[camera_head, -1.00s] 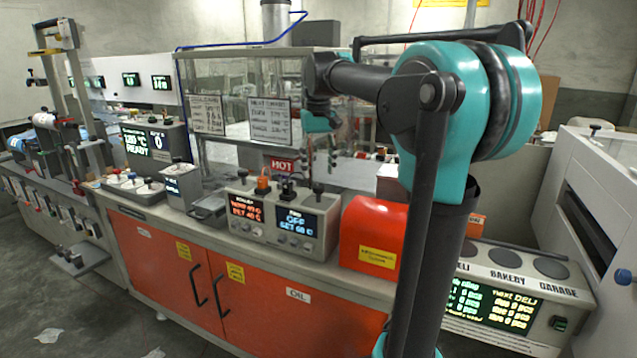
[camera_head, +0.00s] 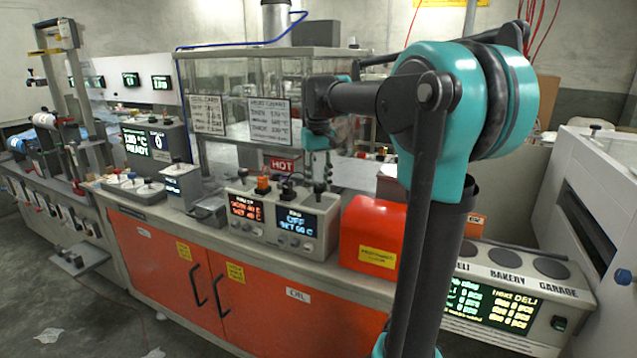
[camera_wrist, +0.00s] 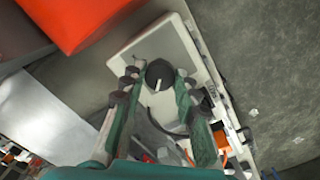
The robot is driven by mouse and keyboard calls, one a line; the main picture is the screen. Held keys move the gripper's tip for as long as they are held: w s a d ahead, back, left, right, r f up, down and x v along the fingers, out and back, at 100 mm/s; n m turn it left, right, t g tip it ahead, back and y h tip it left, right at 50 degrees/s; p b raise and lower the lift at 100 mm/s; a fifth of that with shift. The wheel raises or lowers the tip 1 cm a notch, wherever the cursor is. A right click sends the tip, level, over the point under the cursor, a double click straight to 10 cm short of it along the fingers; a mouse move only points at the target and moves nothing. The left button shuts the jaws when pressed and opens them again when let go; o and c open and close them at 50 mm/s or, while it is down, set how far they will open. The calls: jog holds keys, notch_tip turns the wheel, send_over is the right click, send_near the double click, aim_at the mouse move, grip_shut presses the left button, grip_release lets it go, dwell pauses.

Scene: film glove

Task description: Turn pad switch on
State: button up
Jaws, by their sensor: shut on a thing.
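The pad switch is a round black knob with a white pointer line (camera_wrist: 160,75) on top of a light grey controller box (camera_wrist: 168,42). In the head view the knob (camera_head: 320,188) stands on the right-hand box, whose blue display (camera_head: 296,221) reads OFF, with a set value of about 60 °C. My gripper (camera_head: 319,178) points down over this box. In the wrist view its fingertips (camera_wrist: 160,77) stand on both sides of the knob and are shut on it. The pointer line is visible between the fingers.
A similar box with an orange display (camera_head: 246,207) adjoins on the left, with an orange plug (camera_head: 263,185) nearby. A red-orange cover (camera_head: 372,232) stands close on the right. A clear-walled enclosure with a HOT sign (camera_head: 282,164) is behind. The grey floor in front is open.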

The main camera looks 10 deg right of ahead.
jog(key=shift+c, duration=1.4)
jog(key=m, duration=0.8)
jog(key=shift+m, duration=0.3)
jog(key=m, duration=0.9)
jog(key=shift+m, duration=0.3)
